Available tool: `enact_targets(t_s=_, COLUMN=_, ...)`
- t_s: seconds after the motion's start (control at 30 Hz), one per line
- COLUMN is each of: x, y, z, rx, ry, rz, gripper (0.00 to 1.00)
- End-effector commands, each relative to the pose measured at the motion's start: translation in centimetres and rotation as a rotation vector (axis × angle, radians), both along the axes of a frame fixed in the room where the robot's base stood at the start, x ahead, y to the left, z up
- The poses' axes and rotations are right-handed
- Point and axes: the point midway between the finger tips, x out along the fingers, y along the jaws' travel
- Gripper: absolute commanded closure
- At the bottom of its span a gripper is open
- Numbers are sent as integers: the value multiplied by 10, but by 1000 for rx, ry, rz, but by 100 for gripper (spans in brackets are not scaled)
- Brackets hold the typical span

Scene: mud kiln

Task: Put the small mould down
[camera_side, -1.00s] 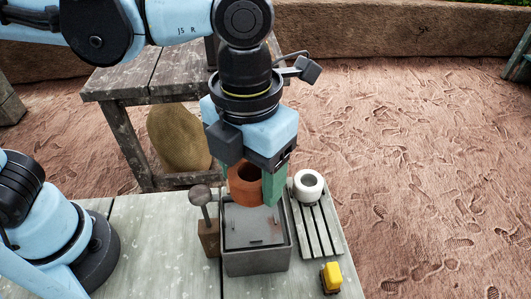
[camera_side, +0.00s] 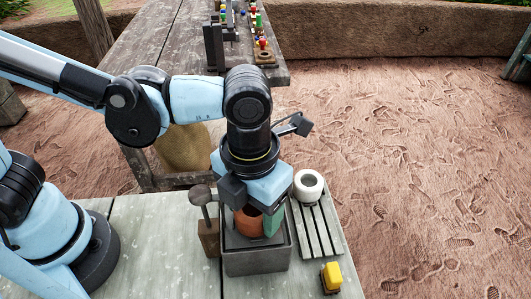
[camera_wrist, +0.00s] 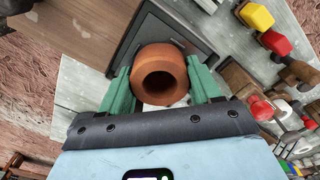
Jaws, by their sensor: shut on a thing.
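The small mould (camera_side: 247,222), an orange-brown hollow cylinder, is held between the green fingers of my gripper (camera_side: 254,224). In the wrist view the mould (camera_wrist: 163,76) shows its round open end, with one green finger of my gripper (camera_wrist: 161,88) on each side. The mould is low over the grey box (camera_side: 257,262), whose flat top lies behind it. I cannot tell whether its underside touches the box. The left finger is mostly hidden in the side view.
A white ring (camera_side: 308,185) sits on a slatted rack (camera_side: 318,229) right of the box. A yellow-topped piece (camera_side: 331,276) stands at the front right. A mallet-like tool (camera_side: 200,195) is by a brown block (camera_side: 208,240) close left. Bare tabletop (camera_side: 155,245) lies farther left.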

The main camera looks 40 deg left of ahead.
Motion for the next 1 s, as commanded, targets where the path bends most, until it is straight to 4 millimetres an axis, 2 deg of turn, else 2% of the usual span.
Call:
enact_targets(t_s=0.17, x=0, y=0, z=-3, rx=0, ry=0, rz=0, gripper=73)
enact_targets(t_s=0.2, x=0, y=0, z=-3, rx=0, ry=0, rz=0, gripper=34)
enact_targets(t_s=0.37, x=0, y=0, z=-3, rx=0, ry=0, rz=0, gripper=11)
enact_targets(t_s=0.73, x=0, y=0, z=1, rx=0, ry=0, rz=0, gripper=11)
enact_targets(t_s=0.87, x=0, y=0, z=13, rx=0, ry=0, rz=0, gripper=11)
enact_targets(t_s=1.0, x=0, y=0, z=34, rx=0, ry=0, rz=0, gripper=11)
